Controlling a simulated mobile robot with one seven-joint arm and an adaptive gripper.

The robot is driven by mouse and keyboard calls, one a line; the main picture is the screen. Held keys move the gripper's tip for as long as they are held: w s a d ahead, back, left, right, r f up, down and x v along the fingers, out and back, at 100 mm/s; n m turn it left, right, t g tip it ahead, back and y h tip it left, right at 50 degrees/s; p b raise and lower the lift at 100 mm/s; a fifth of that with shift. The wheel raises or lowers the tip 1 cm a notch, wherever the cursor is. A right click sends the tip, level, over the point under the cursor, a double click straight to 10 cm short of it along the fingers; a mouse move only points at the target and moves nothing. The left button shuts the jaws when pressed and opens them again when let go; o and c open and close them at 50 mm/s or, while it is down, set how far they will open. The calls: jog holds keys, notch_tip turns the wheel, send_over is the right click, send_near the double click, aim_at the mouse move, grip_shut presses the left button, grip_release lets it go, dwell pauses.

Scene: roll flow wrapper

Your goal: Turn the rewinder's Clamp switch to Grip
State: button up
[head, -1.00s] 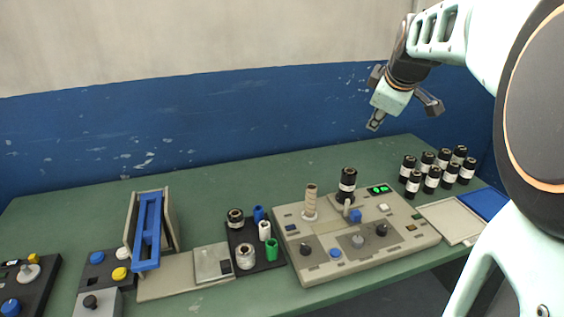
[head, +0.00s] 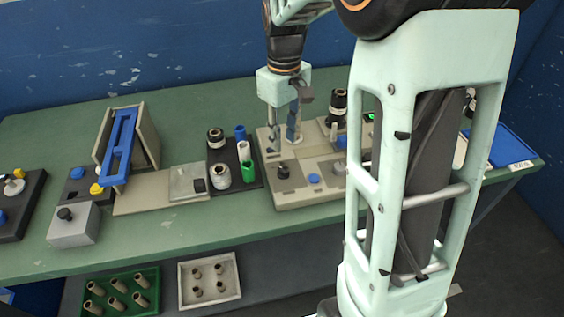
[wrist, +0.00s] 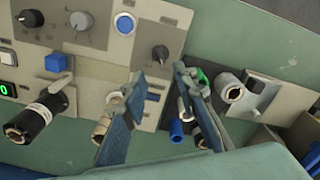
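The rewinder (head: 290,196) is a beige console on the green bench. A black rotary knob (head: 283,170) sits at its front left corner; it also shows in the wrist view (wrist: 159,54). A second black knob (wrist: 29,18) and a grey dial (wrist: 80,20) lie further along the panel. Labels are too small to read, so I cannot tell which knob is Clamp. My gripper (head: 282,146) points down above the console's left part, fingers apart and empty. In the wrist view the open gripper (wrist: 158,76) has the front left knob just beyond and between its fingertips, apparently not touching.
A blue button (wrist: 124,23) is beside the knob. A cardboard core (wrist: 103,126) on a post and a black roll (head: 338,104) stand on the console. A dark tray (head: 248,183) with rolls lies left of it. My arm hides the console's right part in the head view.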

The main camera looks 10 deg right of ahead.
aim_at(284, 169)
notch_tip(284, 169, down, 10)
jog(key=shift+f+b, duration=0.2)
jog(key=shift+b, duration=0.35)
grip_shut()
